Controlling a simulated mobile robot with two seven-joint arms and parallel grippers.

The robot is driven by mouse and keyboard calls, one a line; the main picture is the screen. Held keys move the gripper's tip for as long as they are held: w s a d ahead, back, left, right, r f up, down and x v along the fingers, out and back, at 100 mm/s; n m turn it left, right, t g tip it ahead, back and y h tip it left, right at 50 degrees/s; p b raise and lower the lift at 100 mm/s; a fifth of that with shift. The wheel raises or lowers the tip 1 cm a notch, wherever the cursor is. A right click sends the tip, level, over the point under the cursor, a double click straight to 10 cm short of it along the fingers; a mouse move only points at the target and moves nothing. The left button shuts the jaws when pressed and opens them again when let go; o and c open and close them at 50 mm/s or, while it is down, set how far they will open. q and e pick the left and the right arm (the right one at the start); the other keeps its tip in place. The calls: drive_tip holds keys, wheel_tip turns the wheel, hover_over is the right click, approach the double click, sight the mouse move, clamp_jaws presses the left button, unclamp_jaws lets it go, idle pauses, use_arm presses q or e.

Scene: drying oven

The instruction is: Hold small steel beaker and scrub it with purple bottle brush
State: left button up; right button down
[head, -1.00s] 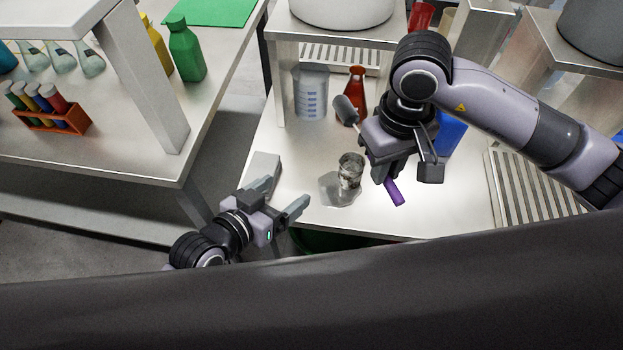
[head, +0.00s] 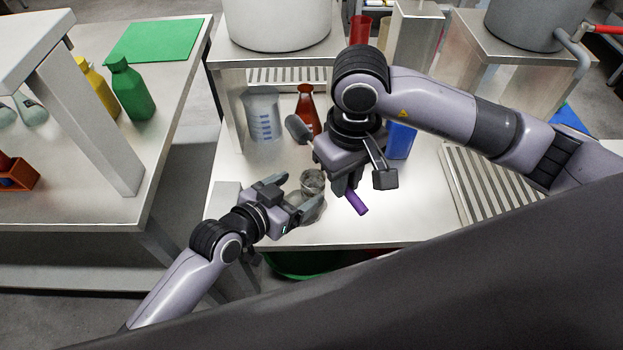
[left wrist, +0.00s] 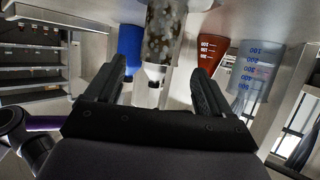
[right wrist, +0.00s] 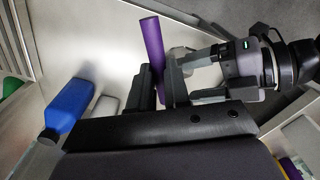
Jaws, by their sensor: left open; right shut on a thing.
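The small steel beaker (head: 313,182) stands on the bench in the head view, with dark specks on its shiny wall. In the left wrist view the beaker (left wrist: 163,38) is ahead, between the open fingers. My left gripper (head: 297,194) is open, its fingers just left of the beaker or partly beside it; I cannot tell whether they touch. My right gripper (head: 345,180) is shut on the purple bottle brush (head: 356,203). The brush's grey head (head: 298,128) sticks out at the upper left. The purple handle (right wrist: 153,42) also shows in the right wrist view.
Behind the beaker stand a clear graduated beaker (head: 263,115) and a red-brown flask (head: 307,110). A blue bottle (head: 400,140) stands behind my right gripper. A slatted rack (head: 487,188) lies at right. The bench's front strip (head: 400,230) is clear.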

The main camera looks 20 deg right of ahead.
sight(319, 177)
use_arm(q)
drive_tip(key=shift+x, duration=3.15)
drive_tip(key=c, duration=1.1)
drive_tip(key=shift+o, duration=0.2)
